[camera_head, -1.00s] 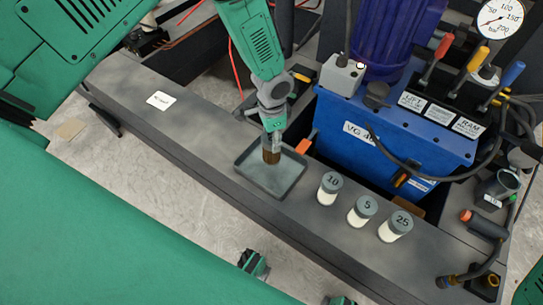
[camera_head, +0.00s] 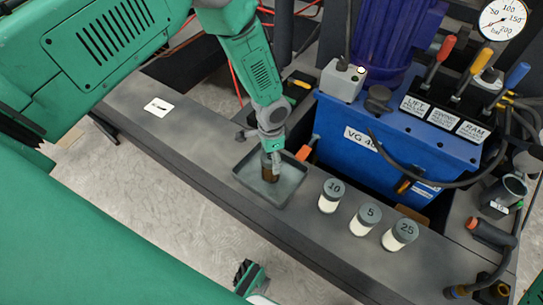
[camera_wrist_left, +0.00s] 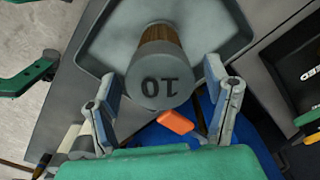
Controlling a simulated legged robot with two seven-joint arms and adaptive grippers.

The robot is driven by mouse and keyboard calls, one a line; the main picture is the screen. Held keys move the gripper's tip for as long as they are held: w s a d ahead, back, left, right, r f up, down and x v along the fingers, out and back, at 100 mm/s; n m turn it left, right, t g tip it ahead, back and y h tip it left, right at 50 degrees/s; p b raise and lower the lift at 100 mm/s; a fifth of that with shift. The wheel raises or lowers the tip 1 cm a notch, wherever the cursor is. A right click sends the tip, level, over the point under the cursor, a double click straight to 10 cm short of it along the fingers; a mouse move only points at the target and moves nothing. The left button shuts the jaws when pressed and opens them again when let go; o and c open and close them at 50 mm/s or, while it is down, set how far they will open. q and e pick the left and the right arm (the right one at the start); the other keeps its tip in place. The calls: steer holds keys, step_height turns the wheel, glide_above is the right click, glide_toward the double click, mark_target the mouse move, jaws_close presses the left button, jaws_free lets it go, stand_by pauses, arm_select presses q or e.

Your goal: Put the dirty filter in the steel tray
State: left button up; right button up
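The steel tray (camera_head: 243,182) is a shallow grey square tray on the dark bench. The dirty filter (camera_head: 270,174) is a brown cylinder inside the tray outline, below my left gripper (camera_head: 270,165). In the left wrist view the dirty filter (camera_wrist_left: 160,82) shows its grey end cap marked 10, with the brown body beyond it over the tray floor (camera_wrist_left: 108,40). My left gripper (camera_wrist_left: 163,95) has its two fingers apart, one on each side of the cap, with a visible gap at both. The filter looks about upright. My right gripper cannot be made out.
Three white filters with grey caps marked 10 (camera_head: 331,196), 5 (camera_head: 366,219) and 25 (camera_head: 400,235) stand right of the tray. A blue tank (camera_head: 385,140) is close behind. An orange handle (camera_head: 304,152) lies near the tray's rim. Bench left of the tray is clear, except a small white card (camera_head: 158,106).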

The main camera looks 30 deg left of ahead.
arm_select(q)
steer(key=shift+r, duration=0.25)
step_height(320, 180, up, 12)
steer(key=p, duration=0.4)
steer(key=s+f+n+h, duration=0.1)
steer(key=s+f+n, duration=0.15)
steer(key=s, duration=0.55)
steer(key=s+f+n, duration=0.2)
steer(key=s+f, duration=0.2)
steer(key=s, duration=0.4)
steer(key=s+a+r+n+y, duration=0.1)
steer(key=s+a, duration=0.4)
steer(key=s, duration=0.7)
steer(key=shift+s+r+n+t, duration=0.25)
steer(key=shift+r+n, duration=0.3)
steer(key=shift+n, duration=0.7)
